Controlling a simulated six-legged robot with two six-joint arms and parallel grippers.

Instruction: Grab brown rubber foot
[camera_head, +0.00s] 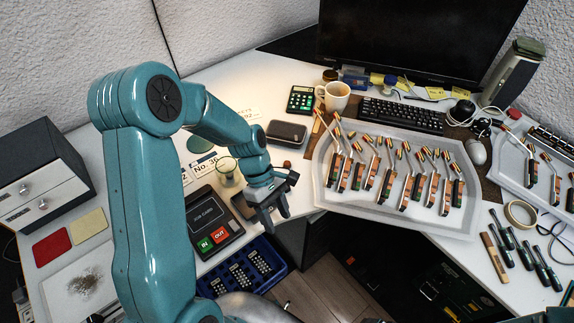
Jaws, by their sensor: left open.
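A small round brown piece (287,164), which looks like the rubber foot, lies on the white desk near its front edge. It is just beyond my left gripper (275,218), apart from the fingers as far as I can see. My left gripper is open with its fingers pointing down, and nothing shows between them. It hangs near the desk's front edge, right of the time clock. My right gripper is not in view.
The time clock (212,222) stands left of my gripper, with a glass jar (227,170) behind it. A black case (286,132) lies behind the brown piece. A white tray of piano hammers (330,195) fills the right. A blue crate (275,262) sits below the desk edge.

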